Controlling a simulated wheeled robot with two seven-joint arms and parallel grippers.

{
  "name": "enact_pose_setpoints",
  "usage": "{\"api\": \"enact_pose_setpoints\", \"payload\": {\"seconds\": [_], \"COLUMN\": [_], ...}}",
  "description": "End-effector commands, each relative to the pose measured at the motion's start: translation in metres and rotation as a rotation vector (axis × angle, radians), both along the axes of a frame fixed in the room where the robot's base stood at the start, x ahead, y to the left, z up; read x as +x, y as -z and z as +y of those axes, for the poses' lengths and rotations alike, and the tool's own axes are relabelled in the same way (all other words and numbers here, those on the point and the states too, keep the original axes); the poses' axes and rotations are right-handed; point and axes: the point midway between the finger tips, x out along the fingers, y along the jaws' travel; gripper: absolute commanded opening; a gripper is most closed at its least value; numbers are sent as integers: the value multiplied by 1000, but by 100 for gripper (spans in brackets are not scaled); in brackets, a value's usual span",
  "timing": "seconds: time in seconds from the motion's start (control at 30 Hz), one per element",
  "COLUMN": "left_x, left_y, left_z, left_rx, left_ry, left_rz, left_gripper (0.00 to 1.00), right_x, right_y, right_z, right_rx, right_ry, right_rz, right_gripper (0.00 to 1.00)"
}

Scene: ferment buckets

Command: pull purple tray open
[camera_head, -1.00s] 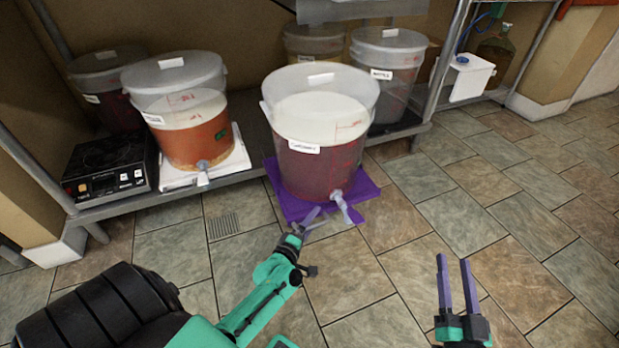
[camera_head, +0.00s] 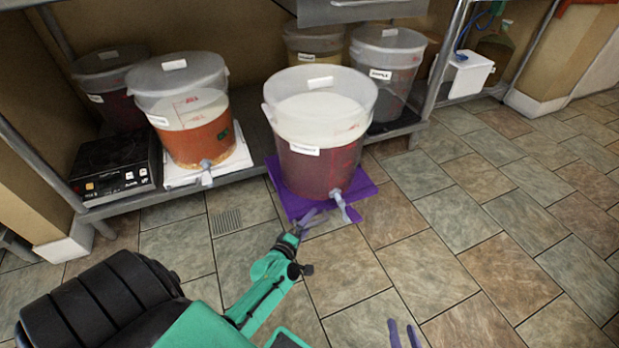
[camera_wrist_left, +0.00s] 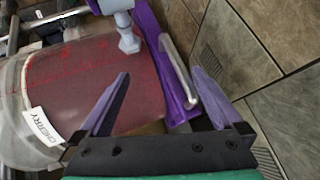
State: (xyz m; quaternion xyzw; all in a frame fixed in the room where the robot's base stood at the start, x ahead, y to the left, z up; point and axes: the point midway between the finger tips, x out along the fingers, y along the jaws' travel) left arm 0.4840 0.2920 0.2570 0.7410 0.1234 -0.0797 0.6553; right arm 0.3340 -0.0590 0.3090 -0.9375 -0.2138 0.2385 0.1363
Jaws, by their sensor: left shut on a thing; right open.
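The purple tray (camera_head: 364,194) lies under a translucent bucket (camera_head: 318,170) of dark red liquid, jutting out in front of the shelf. In the left wrist view the tray (camera_wrist_left: 152,30) shows a silver bar handle (camera_wrist_left: 178,68) along its edge. My left gripper (camera_head: 311,219) is at the tray's front edge, shut on the handle, with its purple fingers on either side of it. The exact contact is hard to see. My right gripper (camera_head: 403,336) is open and empty, low at the bottom edge, with only its fingertips showing.
The bucket's spigot (camera_head: 342,204) hangs over the tray's front, close to my left gripper. An orange-filled bucket (camera_head: 200,140) on a white tray (camera_head: 237,166) and a black hot plate (camera_head: 117,180) stand to the left. The tiled floor (camera_head: 470,230) is clear to the right.

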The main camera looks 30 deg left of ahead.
Motion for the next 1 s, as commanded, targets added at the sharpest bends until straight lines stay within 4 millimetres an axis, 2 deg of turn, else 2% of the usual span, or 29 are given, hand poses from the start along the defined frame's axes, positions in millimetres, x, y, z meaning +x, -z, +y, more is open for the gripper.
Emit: {"api": "enact_pose_setpoints", "payload": {"seconds": [0.03,0.07,0.1,0.2,0.27,0.33,0.37,1.0], "left_x": [43,43,4,0,-5,-11,-14,-72], "left_y": [-165,-165,-11,-10,-8,-7,-7,8], "left_z": [23,23,7,6,4,3,3,-11], "left_rx": [62,61,21,20,20,20,19,4], "left_ry": [-92,-91,-7,-6,-6,-6,-6,-3], "left_rz": [-410,-410,-20,-19,-17,-17,-17,-3], "left_gripper": [56,56,52,55,53,32,30,30], "right_x": [0,0,0,0,0,0,0,0], "right_y": [-3,-3,-3,-3,-4,-4,-4,-7], "right_z": [0,0,0,0,0,0,0,0], "right_rx": [0,0,0,0,0,0,1,1], "right_ry": [0,0,0,0,0,0,1,0], "right_rz": [0,0,-1,-1,-1,-1,-2,-2], "right_gripper": [50,50,50,50,50,50,50,50]}}
